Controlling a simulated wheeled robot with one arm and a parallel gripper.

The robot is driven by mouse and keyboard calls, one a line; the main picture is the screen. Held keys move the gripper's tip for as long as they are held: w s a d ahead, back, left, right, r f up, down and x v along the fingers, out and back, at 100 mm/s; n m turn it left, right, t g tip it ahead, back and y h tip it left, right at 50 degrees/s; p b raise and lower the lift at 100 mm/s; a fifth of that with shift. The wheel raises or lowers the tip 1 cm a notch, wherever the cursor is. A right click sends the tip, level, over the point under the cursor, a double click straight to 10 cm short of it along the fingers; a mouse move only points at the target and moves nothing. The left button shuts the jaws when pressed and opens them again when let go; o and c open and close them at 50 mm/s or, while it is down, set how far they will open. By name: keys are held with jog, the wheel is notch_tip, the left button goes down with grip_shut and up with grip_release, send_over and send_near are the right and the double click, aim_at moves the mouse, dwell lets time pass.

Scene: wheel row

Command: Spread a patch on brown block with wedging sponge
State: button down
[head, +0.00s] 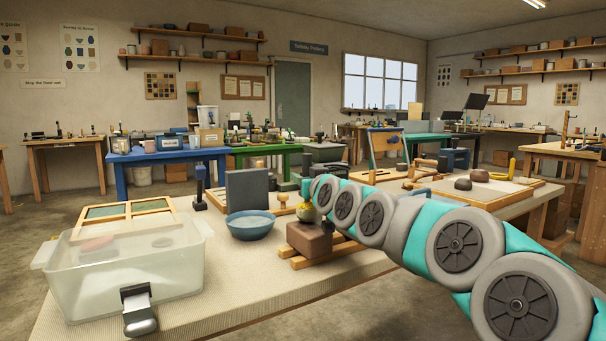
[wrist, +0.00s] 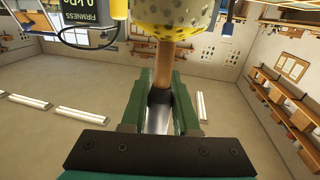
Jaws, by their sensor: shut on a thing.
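The brown block (head: 309,242) rests on wooden slats on the near table. My gripper (head: 306,189) is above it, at the end of my teal and grey arm. In the wrist view my gripper (wrist: 160,100) is shut on the wooden handle of the wedging sponge. The sponge (wrist: 175,17) is a speckled yellow and grey head at the handle's end. In the head view the sponge (head: 306,212) sits right over the block's top; I cannot tell whether it touches. The block does not show in the wrist view.
A blue bowl (head: 250,225) and an upright dark grey slab (head: 247,190) stand left of the block. A clear lidded tub (head: 125,262) is at the front left. Boards with dark lumps (head: 463,184) lie to the right. A display reading firmness (wrist: 85,12) shows in the wrist view.

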jog(key=shift+f, duration=0.35)
dwell(0.6)
jog(key=shift+s+a+r, duration=0.1)
jog(key=shift+s+r, duration=0.2)
jog(key=shift+s, duration=0.4)
jog(key=shift+s+a+r, duration=0.1)
jog(key=shift+s+r, duration=0.15)
jog(key=shift+s, duration=0.5)
jog(key=shift+s+r, duration=0.3)
jog(key=shift+s, duration=0.4)
jog(key=shift+w+a, duration=0.1)
jog(key=shift+f, duration=0.6)
jog(key=shift+f+b, duration=0.25)
jog(key=shift+b, duration=0.05)
